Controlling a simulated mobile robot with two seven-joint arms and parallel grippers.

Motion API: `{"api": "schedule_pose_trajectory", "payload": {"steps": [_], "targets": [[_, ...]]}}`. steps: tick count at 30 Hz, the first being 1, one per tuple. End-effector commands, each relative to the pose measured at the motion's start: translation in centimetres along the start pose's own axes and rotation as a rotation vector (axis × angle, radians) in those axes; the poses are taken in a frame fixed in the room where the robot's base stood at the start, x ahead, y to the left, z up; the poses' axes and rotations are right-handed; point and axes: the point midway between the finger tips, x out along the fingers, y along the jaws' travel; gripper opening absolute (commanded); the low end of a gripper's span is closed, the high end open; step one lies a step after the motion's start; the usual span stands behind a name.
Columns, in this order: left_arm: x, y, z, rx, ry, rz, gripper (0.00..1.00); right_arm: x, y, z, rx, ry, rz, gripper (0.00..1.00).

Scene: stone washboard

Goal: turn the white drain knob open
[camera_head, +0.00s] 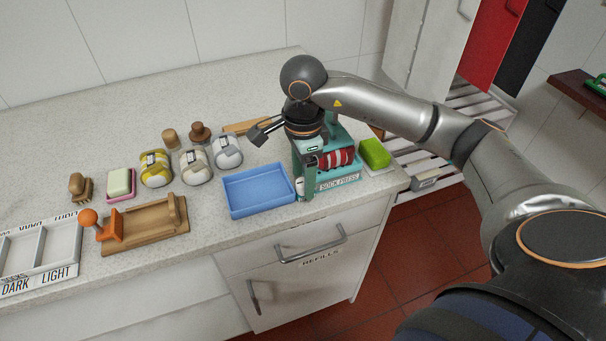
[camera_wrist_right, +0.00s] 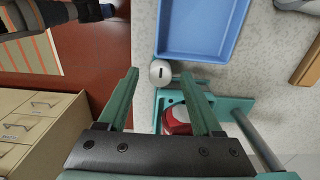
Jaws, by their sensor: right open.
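The white drain knob (camera_wrist_right: 160,73) is round with a dark slot, at the edge of the green sock press (camera_wrist_right: 240,103). In the right wrist view it lies between the tips of my open right gripper (camera_wrist_right: 159,80); I cannot tell how far beyond them it is. In the head view my right gripper (camera_head: 304,180) points down at the left front of the sock press (camera_head: 340,182), and the knob (camera_head: 299,187) is partly hidden there. I see no contact. My left gripper is out of view.
A blue tray (camera_head: 258,209) stands just left of the press. A green sponge (camera_head: 375,153) is on its right. Rolled socks (camera_head: 195,167), a wooden board with an orange knob (camera_head: 150,225) and a sorting tray (camera_head: 40,250) are further left. The counter's back is clear.

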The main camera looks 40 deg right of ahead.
Motion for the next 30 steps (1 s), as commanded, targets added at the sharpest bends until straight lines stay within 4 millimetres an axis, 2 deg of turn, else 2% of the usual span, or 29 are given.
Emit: {"api": "schedule_pose_trajectory", "payload": {"steps": [9, 26, 30], "targets": [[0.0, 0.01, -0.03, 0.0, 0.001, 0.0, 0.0, 0.25, -0.02, -0.01, 0.0, 0.0, -0.001, 0.65], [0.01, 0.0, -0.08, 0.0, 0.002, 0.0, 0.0, 0.22, 0.0, 0.01, 0.0, 0.0, 0.0, 0.02], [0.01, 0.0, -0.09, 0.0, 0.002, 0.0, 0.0, 0.22, 0.0, 0.01, 0.0, 0.0, 0.0, 0.0]]}}
